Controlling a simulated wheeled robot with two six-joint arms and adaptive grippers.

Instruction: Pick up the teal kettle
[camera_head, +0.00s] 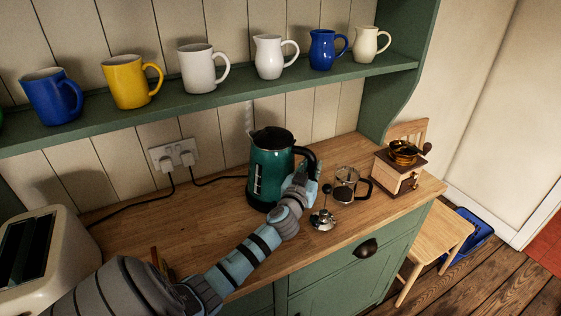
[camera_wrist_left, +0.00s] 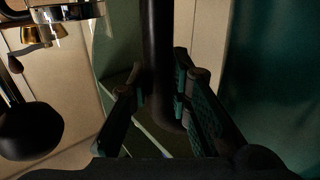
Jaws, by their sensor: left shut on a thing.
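The teal kettle (camera_head: 268,170) stands upright on the wooden counter, below the mug shelf, with its black handle on the right. My left gripper (camera_head: 303,180) is at the kettle's right side, shut on the handle. In the left wrist view the dark handle (camera_wrist_left: 157,60) runs down between the two fingers of my left gripper (camera_wrist_left: 160,105), and the teal body of the kettle (camera_wrist_left: 275,70) fills the right side. The gripper hides part of the handle in the head view. I cannot tell whether the kettle's base touches the counter. My right gripper is not in view.
A glass French press (camera_head: 345,186) and its metal plunger (camera_head: 322,220) stand close to my gripper on the right. A coffee grinder (camera_head: 400,174) is farther right. A cream toaster (camera_head: 42,262) is at left. The shelf (camera_head: 215,98) with several mugs hangs above.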

